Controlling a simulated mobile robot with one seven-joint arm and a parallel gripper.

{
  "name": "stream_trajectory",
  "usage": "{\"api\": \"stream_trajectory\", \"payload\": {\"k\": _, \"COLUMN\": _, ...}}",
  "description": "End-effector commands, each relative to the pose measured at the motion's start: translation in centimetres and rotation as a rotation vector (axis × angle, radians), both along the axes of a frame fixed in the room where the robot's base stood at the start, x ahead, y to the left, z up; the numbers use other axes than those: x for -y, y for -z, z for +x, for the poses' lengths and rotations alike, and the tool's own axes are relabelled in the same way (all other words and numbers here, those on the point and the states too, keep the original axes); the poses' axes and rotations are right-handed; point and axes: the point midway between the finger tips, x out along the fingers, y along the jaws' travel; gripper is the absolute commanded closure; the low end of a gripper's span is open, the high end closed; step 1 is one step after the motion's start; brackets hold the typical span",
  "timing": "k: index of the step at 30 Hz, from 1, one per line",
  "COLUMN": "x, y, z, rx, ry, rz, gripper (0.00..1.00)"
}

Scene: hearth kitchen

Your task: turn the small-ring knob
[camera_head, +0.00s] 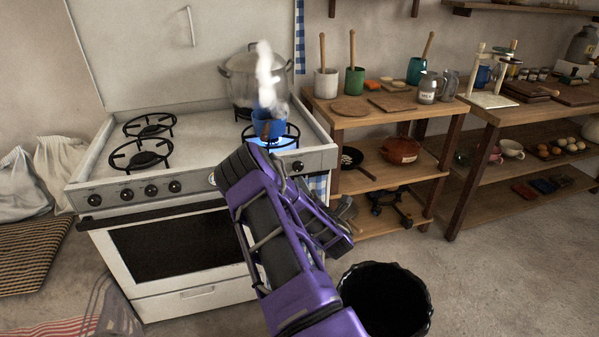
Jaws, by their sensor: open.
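The white stove (190,170) stands at the left with a row of dark knobs on its front panel. Several knobs (151,190) show left of my arm, and one knob (297,167) shows at the right end. I cannot tell from markings which is the small-ring knob. A small blue pot (268,124) sits on the front right burner over a blue flame, with white steam above it. My purple arm crosses in front of the stove. My gripper (283,172) is open near the right end of the panel, mostly hidden behind my arm; contact with a knob cannot be seen.
A large steel pot (255,78) stands on the back right burner. The left burners (140,155) are bare. A wooden shelf (385,115) with jars and boards stands right of the stove. A black bin (385,300) stands on the floor beside my arm. The floor at right is clear.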

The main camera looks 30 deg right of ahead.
Motion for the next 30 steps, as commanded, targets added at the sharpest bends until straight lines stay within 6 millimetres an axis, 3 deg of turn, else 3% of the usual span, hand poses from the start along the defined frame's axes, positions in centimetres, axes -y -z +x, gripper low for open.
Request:
{"api": "stream_trajectory", "payload": {"k": 9, "x": 1.7, "y": 0.1, "z": 6.7, "rx": 0.002, "ry": -0.003, "rz": 0.0, "gripper": 0.22}}
{"api": "stream_trajectory", "payload": {"k": 15, "x": 2.4, "y": 0.1, "z": 9.5, "rx": 0.001, "ry": -0.002, "rz": 0.0, "gripper": 0.22}}
{"api": "stream_trajectory", "payload": {"k": 21, "x": 2.8, "y": 0.0, "z": 10.8, "rx": 0.0, "ry": -0.001, "rz": 0.0, "gripper": 0.22}}
{"api": "stream_trajectory", "payload": {"k": 30, "x": 2.8, "y": 0.0, "z": 11.0, "rx": -0.001, "ry": -0.001, "rz": 0.0, "gripper": 0.22}}
